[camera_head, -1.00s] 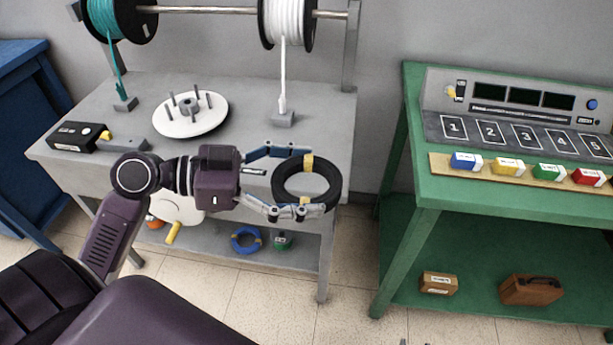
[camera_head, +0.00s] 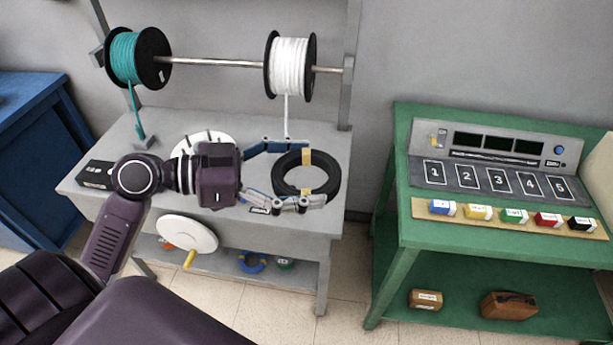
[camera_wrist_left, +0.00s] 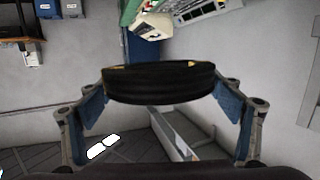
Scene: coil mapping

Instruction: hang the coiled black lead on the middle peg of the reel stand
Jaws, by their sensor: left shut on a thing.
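The coiled black lead (camera_head: 332,181) is a ring with yellow bands at its near and far sides. My left gripper (camera_head: 308,174) is shut on it, one finger at each side, and holds it over the right part of the grey bench. In the left wrist view the coil (camera_wrist_left: 160,84) shows edge-on between the two blue-padded fingers (camera_wrist_left: 160,108). The reel stand's rod (camera_head: 215,63) carries a teal reel (camera_head: 123,57) and a white reel (camera_head: 290,66), with bare rod between them. I cannot make out a middle peg for certain. My right gripper is not in view.
A white disc with short pegs (camera_head: 190,143) on the grey bench (camera_head: 330,160) is partly hidden by my left arm. A black box (camera_head: 97,174) is at the bench's left. A green table (camera_head: 410,225) with a numbered console (camera_head: 490,165) stands right, a floor gap between.

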